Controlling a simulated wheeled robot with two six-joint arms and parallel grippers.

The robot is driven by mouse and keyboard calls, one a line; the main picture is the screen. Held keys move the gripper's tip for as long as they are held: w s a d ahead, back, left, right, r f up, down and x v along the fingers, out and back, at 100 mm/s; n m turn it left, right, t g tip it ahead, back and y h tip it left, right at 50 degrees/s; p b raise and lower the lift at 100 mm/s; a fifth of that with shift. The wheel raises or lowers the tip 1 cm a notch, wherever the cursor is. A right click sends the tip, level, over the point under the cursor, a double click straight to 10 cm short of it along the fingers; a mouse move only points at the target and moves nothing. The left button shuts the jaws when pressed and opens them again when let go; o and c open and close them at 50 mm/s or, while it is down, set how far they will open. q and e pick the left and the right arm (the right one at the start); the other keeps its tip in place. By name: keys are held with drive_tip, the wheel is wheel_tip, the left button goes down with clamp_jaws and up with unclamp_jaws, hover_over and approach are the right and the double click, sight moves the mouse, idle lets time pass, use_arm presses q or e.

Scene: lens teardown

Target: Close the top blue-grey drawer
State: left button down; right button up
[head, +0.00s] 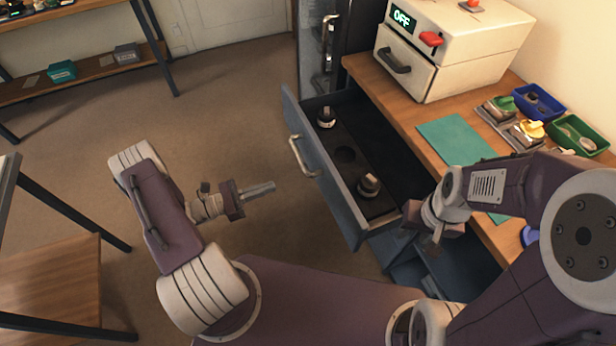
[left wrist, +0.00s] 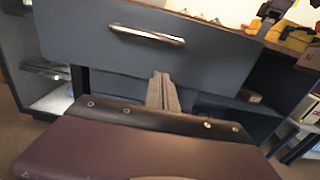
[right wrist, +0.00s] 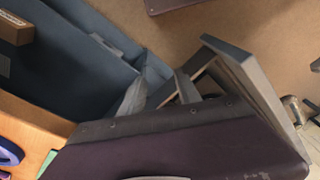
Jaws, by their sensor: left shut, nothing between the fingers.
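The top blue-grey drawer (head: 330,180) stands pulled out of the wooden-topped bench in the head view. Its front panel carries a pale bar handle (head: 303,157). Inside lies a dark tray (head: 352,136) with two lens-like parts (head: 326,117) (head: 369,185) and an empty round recess between them. My left gripper (head: 270,187) is shut and empty, in front of the drawer front and apart from it. In the left wrist view its fingers (left wrist: 162,92) are together below the handle (left wrist: 147,35). My right gripper (head: 437,243) is near the drawer's near corner; its fingers (right wrist: 160,92) look apart and empty.
The bench top holds a cream machine (head: 450,50) reading OFF, a teal mat (head: 455,142), and blue and green bins (head: 580,132) with small parts. A lower blue-grey compartment (head: 405,268) shows below the drawer. Shelving stands at the left; the floor between is clear.

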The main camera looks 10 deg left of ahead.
sight(308, 174)
use_arm(q)
drive_tip(key=x, duration=1.3)
drive_tip(key=shift+w+d, duration=0.1)
use_arm(e)
drive_tip(key=shift+f, duration=0.1)
use_arm(q)
drive_tip(key=shift+w+d, duration=0.1)
